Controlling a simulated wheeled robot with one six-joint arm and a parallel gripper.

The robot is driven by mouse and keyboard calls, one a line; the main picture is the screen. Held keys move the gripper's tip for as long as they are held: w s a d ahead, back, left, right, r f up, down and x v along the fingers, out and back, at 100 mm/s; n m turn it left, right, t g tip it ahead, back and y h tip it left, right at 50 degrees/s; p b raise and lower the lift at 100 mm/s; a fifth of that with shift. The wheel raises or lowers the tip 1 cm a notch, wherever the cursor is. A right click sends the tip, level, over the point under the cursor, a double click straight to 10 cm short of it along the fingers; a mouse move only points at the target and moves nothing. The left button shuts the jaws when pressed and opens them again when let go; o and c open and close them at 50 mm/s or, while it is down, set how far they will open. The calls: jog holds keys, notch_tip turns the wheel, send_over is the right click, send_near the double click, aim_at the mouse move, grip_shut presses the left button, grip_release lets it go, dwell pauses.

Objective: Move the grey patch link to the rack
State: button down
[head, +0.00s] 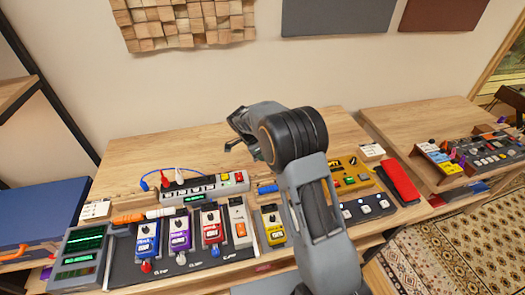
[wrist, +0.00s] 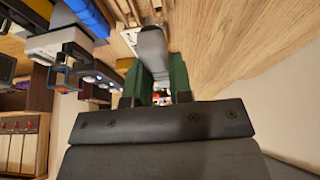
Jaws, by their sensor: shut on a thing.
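My gripper (wrist: 160,85) shows in the wrist view, with its two green fingers shut on the grey patch link (wrist: 152,46). The link's pale grey body sticks out beyond the fingertips, over blurred wood. In the head view my gripper (head: 238,142) is above the wooden bench, behind the pedals and near the panel with plugged cables (head: 200,188). The link cannot be made out clearly there. Which unit is the rack is not certain; a sloped frame of coloured modules (head: 470,152) stands at the right.
Several coloured pedals, including a purple one (head: 180,235), stand in a row along the bench front (head: 155,160). A screwdriver-like orange tool (head: 160,213) lies at the left, beside a blue case (head: 40,212). The back of the bench is clear.

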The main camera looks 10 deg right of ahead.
jog(key=b, duration=0.2)
send_over(265, 174)
jog(key=a, duration=0.1)
jog(key=shift+w+f, duration=0.15)
jog(key=shift+f, duration=2.6)
jog(key=shift+f+b, duration=0.75)
jog(key=shift+b, duration=0.25)
jog(key=shift+a+b, duration=0.1)
jog(key=shift+b, duration=0.7)
jog(key=shift+f+b, duration=1)
jog(key=shift+b, duration=0.7)
jog(key=c, duration=0.9)
grip_release()
jog(key=shift+c, duration=0.2)
jog(key=shift+o, duration=0.4)
